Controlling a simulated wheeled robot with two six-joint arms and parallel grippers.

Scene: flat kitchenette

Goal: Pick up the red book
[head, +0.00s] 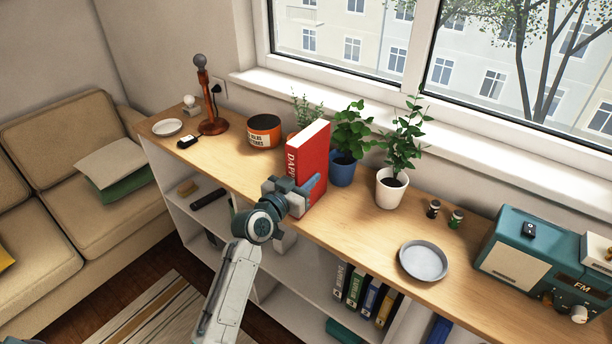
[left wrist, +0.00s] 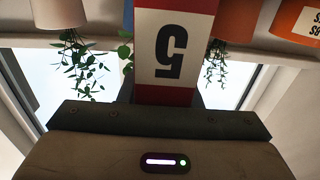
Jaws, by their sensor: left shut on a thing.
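The red book (head: 313,155) is upright, with white page edges on top and white lettering on its spine. My left gripper (head: 295,193) is shut on the lower part of the book, from its spine side. In the left wrist view the spine of the red book (left wrist: 174,50) shows a white band with a dark "5", upside down, just beyond the gripper (left wrist: 165,110). My right gripper is not in view.
A blue pot (head: 342,170) with a plant stands close behind the book. A white pot (head: 391,188) is to its right and an orange tin (head: 264,131) to its left. A grey dish (head: 423,261) and a teal radio (head: 535,262) are farther right on the wooden top (head: 350,232).

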